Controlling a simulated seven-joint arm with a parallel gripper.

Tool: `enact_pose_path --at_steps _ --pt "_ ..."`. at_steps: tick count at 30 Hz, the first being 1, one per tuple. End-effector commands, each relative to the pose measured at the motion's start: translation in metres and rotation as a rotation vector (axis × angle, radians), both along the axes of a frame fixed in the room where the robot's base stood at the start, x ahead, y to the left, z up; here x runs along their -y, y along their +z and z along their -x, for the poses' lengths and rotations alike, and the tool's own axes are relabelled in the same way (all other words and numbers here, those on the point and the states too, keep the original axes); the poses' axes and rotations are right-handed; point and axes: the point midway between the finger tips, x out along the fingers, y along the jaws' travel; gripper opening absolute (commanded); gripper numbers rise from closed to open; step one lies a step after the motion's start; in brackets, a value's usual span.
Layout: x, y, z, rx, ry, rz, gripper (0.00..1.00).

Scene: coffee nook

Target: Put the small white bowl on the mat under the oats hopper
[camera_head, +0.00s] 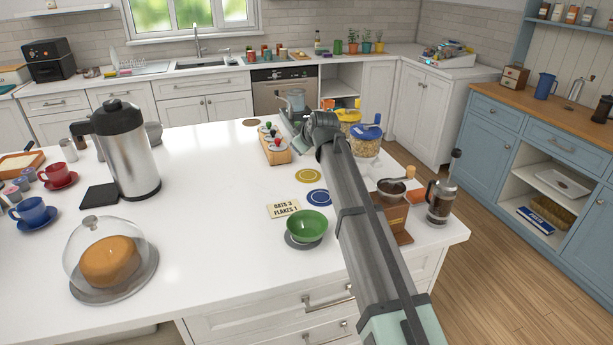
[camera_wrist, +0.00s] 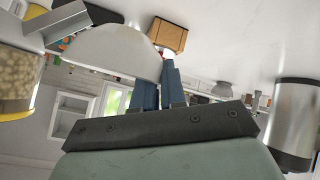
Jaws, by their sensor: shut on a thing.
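The small white bowl (camera_wrist: 112,52) is large in the wrist view, which looks upside down. My gripper (camera_wrist: 160,72) is shut on it, with the blue fingers close together at its edge. In the head view my arm reaches to the far side of the island and largely hides the grip; I cannot make out the bowl there. A yellow-lidded hopper (camera_head: 349,115) and a blue-lidded hopper (camera_head: 367,134) stand right of the arm's end. The yellow-lidded one, with pale contents, also shows in the wrist view (camera_wrist: 16,78). I cannot tell which holds oats. The area under them is hidden.
A wooden holder (camera_head: 275,152) with coloured knobs stands left of the arm. A yellow disc (camera_head: 309,176), a blue disc (camera_head: 320,197), a card reading "OATS 3 FLAKES 1" (camera_head: 283,209) and a green bowl (camera_head: 307,225) lie nearer. A French press (camera_head: 441,195) stands right. The island's middle is clear.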

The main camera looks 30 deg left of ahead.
Motion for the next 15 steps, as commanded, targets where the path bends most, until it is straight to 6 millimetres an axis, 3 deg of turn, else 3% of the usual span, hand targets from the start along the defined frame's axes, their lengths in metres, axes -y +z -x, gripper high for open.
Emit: enact_pose_path --at_steps 1,8,15 --pt "0.002 0.001 -0.007 -0.003 0.0 -0.01 0.0" --pt "-0.008 0.002 -0.002 0.011 0.056 -0.024 0.0" --pt "-0.007 -0.029 -0.002 0.015 0.061 -0.017 0.0"
